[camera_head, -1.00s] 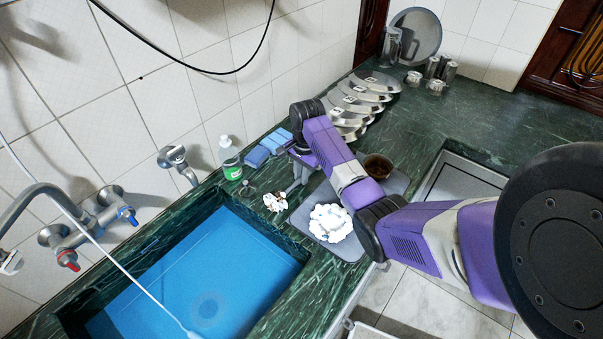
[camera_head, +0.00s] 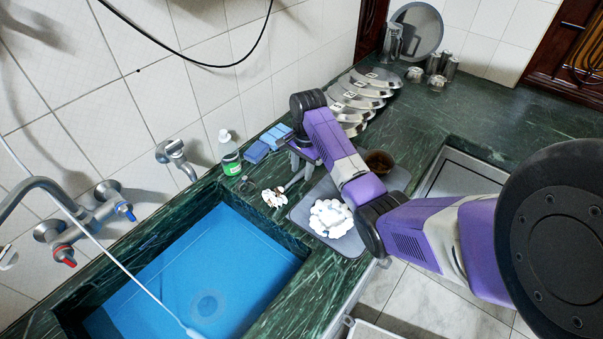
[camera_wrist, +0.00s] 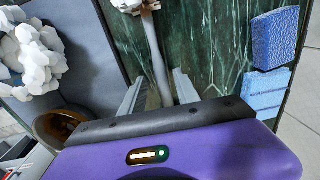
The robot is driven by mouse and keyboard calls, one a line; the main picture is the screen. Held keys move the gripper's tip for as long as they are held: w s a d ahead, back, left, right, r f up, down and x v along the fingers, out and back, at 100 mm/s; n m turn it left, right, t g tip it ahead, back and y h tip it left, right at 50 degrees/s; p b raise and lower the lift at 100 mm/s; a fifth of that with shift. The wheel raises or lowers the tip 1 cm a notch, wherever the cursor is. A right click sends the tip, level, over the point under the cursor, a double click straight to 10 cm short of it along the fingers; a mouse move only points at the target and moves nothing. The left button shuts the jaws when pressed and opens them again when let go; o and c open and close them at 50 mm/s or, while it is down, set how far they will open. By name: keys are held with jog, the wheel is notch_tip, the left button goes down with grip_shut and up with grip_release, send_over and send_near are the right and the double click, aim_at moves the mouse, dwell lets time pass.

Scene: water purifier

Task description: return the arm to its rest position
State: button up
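My arm reaches across the right half of the head view, with its wrist above the green marble counter (camera_head: 400,155). My gripper (camera_head: 296,160) is at the arm's far end, near the blue sponges. In the wrist view my gripper (camera_wrist: 160,78) shows two grey fingers spread apart. A grey rod (camera_wrist: 157,55) with a white and brown head appears between the fingers, with gaps on both sides. The same rod (camera_head: 291,187) shows in the head view, running from beneath my gripper to its white head near the sink. The fingertips are hidden in the head view.
Blue sponges (camera_head: 257,152) and a green-labelled bottle (camera_head: 230,158) stand by the wall. White lumps (camera_head: 330,218) and a brown bowl (camera_head: 378,162) sit on a grey mat (camera_head: 300,213). Metal plates (camera_head: 352,100) lie behind my gripper. The blue sink (camera_head: 195,275) is at lower left.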

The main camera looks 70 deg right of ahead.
notch_tip(320, 180, up, 7)
jog(key=shift+a+f+b, duration=0.15)
jog(key=shift+f+b, duration=0.05)
jog(key=shift+b, duration=0.25)
